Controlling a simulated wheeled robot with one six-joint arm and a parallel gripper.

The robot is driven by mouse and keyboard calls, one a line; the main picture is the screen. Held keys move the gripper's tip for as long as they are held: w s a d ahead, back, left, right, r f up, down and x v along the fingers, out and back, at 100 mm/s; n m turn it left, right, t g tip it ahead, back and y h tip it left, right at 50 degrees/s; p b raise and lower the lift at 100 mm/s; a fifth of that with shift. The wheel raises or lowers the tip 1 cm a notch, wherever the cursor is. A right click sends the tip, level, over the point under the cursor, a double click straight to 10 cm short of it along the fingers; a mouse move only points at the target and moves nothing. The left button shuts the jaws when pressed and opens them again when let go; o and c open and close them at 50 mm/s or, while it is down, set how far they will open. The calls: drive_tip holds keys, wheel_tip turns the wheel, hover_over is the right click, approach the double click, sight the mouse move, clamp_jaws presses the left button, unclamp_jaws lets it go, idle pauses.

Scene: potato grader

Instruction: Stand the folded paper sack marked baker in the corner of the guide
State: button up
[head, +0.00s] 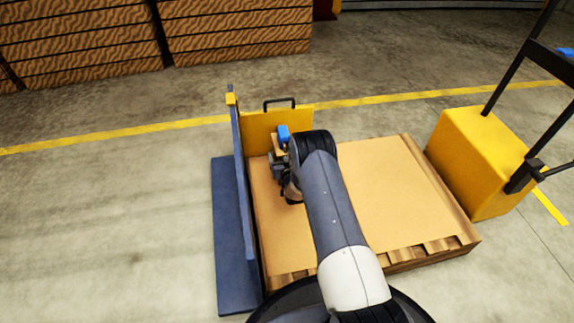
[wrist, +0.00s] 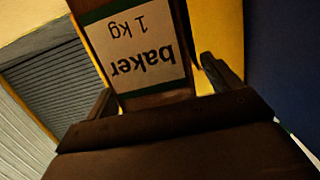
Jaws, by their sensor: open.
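The folded paper sack (wrist: 135,45) is brown with a pale label reading "baker 1 kg", upside down in the wrist view. My gripper (wrist: 160,88) is open, with one finger on each side of the sack. In the head view my gripper (head: 280,163) is over the back left of the pallet, and my arm largely hides the sack. The guide has a blue wall (head: 240,185) on the left and a yellow wall (head: 262,122) at the back. In the wrist view, the yellow wall (wrist: 218,25) and blue wall (wrist: 285,50) are close beside the sack. Its base is hidden.
The guide stands along a wooden pallet with a tan sheet (head: 390,190) on top, clear to the right of my arm. A yellow machine (head: 478,155) with black handles stands at the right. Wooden crates (head: 235,35) stand at the back. Floor at the left is free.

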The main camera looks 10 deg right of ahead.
sight(283, 149)
drive_tip(key=s+r+p, duration=0.1)
drive_tip(key=s+p, duration=0.3)
drive_tip(key=s, duration=0.7)
drive_tip(key=shift+r, duration=0.35)
drive_tip(key=shift+w+r+b, duration=0.2)
drive_tip(key=shift+w+b, duration=0.4)
drive_tip(key=shift+w, duration=1.35)
drive_tip(key=shift+w+r+b, duration=0.2)
drive_tip(key=shift+w+b, duration=0.35)
drive_tip(key=shift+w, duration=1.45)
drive_tip(key=shift+w+r+b, duration=0.2)
drive_tip(key=shift+w+b, duration=0.4)
drive_tip(key=shift+w, duration=1.35)
